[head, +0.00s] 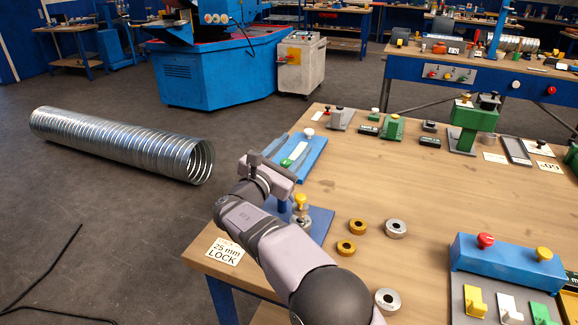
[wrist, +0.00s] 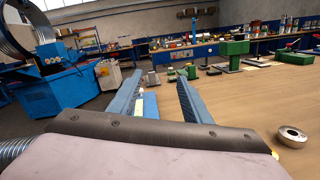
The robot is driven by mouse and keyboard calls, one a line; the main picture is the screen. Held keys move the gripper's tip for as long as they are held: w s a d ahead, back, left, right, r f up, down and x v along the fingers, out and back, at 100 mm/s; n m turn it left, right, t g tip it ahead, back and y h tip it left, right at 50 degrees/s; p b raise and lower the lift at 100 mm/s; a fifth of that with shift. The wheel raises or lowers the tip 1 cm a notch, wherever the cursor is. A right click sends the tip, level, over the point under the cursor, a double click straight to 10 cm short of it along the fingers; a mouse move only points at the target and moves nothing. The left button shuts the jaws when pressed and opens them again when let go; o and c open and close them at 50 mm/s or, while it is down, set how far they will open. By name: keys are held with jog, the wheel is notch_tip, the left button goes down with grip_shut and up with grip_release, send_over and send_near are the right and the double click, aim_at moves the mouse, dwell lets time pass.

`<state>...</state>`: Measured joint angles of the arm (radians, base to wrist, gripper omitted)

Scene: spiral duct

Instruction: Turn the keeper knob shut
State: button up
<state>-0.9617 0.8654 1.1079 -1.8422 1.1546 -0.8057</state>
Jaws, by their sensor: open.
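A yellow knob (head: 300,200) tops a small metal fitting on a blue plate (head: 318,225) near the table's left edge, beside my arm. A white card reading "25 mm LOCK" (head: 224,252) lies at the near left corner. I cannot tell for sure whether this yellow knob is the keeper knob. My gripper (head: 298,141) is open and empty, over a blue fixture (head: 312,160) with white and green parts, beyond the yellow knob. In the wrist view the two blue fingers (wrist: 161,78) are spread, with part of the blue fixture between them. My arm hides part of the blue plate.
Brass rings (head: 346,248) and steel rings (head: 396,229) lie on the wooden table right of the plate. A blue box with red and yellow buttons (head: 508,262) is at the right. Green fixtures (head: 470,122) stand at the back. The table's middle is clear.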

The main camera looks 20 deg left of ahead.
jog(key=s+a+f+n+p, duration=0.2)
jog(key=s+f+n+p, duration=0.1)
jog(key=s+f, duration=0.3)
jog(key=w+d+p, duration=0.1)
jog(key=w+p, duration=0.1)
jog(key=w, duration=0.4)
jog(key=shift+r+g, duration=0.35)
jog(key=shift+g, duration=0.05)
jog(key=shift+w, duration=0.1)
jog(key=c, duration=1)
